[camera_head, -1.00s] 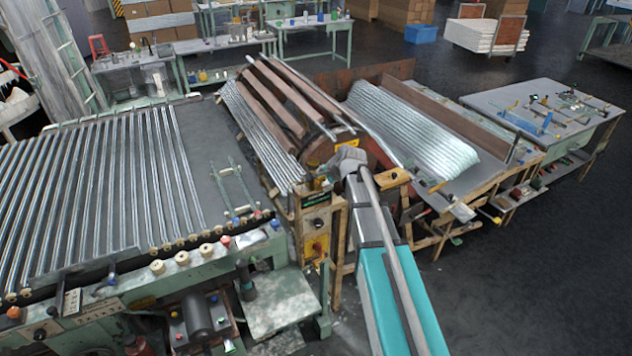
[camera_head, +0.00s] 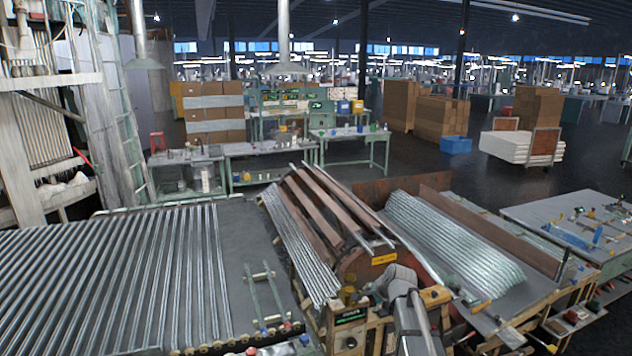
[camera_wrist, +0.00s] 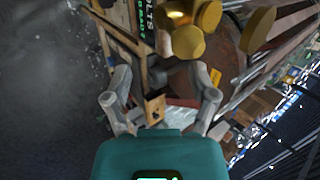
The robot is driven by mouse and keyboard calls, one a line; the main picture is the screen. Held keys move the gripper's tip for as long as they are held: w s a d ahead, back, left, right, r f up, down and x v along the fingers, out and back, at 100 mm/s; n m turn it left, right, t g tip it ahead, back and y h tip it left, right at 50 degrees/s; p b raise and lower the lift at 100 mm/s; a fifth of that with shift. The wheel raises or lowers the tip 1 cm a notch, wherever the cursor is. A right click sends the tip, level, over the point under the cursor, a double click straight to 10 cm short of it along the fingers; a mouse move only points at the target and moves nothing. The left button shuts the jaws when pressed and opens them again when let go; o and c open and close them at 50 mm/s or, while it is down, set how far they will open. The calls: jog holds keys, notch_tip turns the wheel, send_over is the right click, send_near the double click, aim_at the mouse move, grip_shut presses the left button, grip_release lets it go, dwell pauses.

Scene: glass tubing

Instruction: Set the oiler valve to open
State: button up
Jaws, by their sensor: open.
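Brass-coloured round parts (camera_wrist: 188,42) show at the top of the wrist view, beyond my fingertips. A small brass part (camera_head: 347,295) also shows in the head view above a dark label on a wooden post. I cannot tell for certain which part is the oiler valve or how it is set. My gripper (camera_wrist: 161,103) is open, with its two grey fingers apart and nothing visibly held between them. The brass parts appear ahead of the gripper, not between the fingers. In the head view my arm covers part of the machine, and the fingertips are hard to make out.
The machine has a rusty drum and brown slats (camera_head: 325,208). Rows of glass tubes (camera_head: 455,240) lie to its right, and a tube conveyor (camera_head: 120,275) fills the left. A cluttered table (camera_head: 560,215) stands at right. Open dark floor lies behind.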

jog(key=s+f+n+g+h+b, duration=0.1)
jog(key=s+f+n+b, duration=0.3)
jog(key=s, duration=0.4)
jog(key=s+f+n+g+h+b, duration=0.1)
jog(key=s+f+n+g+b, duration=0.2)
jog(key=s+f, duration=0.4)
jog(key=s+f+n+g+h+b, duration=0.1)
jog(key=s+f+n+b, duration=0.4)
jog(key=s, duration=0.6)
jog(key=shift+s+a+f+n+g+b, duration=0.2)
jog(key=shift+a+f+n+g+b, duration=0.3)
jog(key=shift+n+g, duration=0.25)
